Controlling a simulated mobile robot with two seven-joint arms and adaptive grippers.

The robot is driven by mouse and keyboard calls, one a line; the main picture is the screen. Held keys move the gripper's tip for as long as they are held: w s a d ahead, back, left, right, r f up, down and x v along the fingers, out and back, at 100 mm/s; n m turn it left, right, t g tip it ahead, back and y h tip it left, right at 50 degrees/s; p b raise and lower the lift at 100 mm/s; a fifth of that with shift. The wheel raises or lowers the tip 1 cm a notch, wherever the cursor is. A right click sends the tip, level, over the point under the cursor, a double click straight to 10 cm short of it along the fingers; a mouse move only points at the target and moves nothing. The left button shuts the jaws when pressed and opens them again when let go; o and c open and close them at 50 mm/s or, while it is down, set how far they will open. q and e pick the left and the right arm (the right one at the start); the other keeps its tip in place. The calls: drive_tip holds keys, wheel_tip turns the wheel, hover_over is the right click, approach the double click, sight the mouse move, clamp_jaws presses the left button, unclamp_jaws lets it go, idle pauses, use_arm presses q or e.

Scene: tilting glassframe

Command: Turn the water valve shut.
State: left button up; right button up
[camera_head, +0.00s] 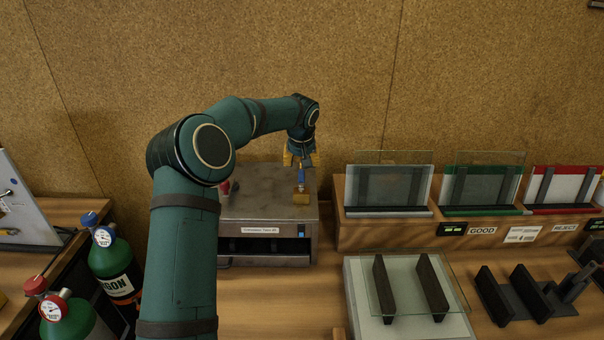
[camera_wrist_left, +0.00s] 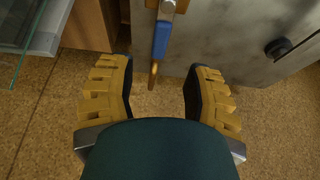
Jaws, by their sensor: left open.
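The water valve has a blue lever (camera_head: 301,177) and a brass body (camera_head: 301,198) at the right front of a grey metal cabinet's top. In the left wrist view the blue lever (camera_wrist_left: 161,40) shows with a brass rod (camera_wrist_left: 153,75) extending beyond it. My left gripper (camera_head: 300,158) is at the lever's far end, its yellow fingers apart. In the left wrist view the gripper (camera_wrist_left: 161,72) is open and empty, with the rod's end between the fingers and touching neither. My right gripper is out of view.
The grey cabinet (camera_head: 265,215) has a red-handled part (camera_head: 227,187) at left, partly behind my arm. Green gas bottles (camera_head: 113,265) stand left. Glass racks (camera_head: 390,212) and a glass pane on dark bars (camera_head: 411,290) stand right. A cork wall (camera_head: 340,70) is behind.

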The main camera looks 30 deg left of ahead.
sight(302, 174)
use_arm(q)
drive_tip(key=x, duration=0.7)
drive_tip(key=shift+o, duration=0.2)
clamp_jaws()
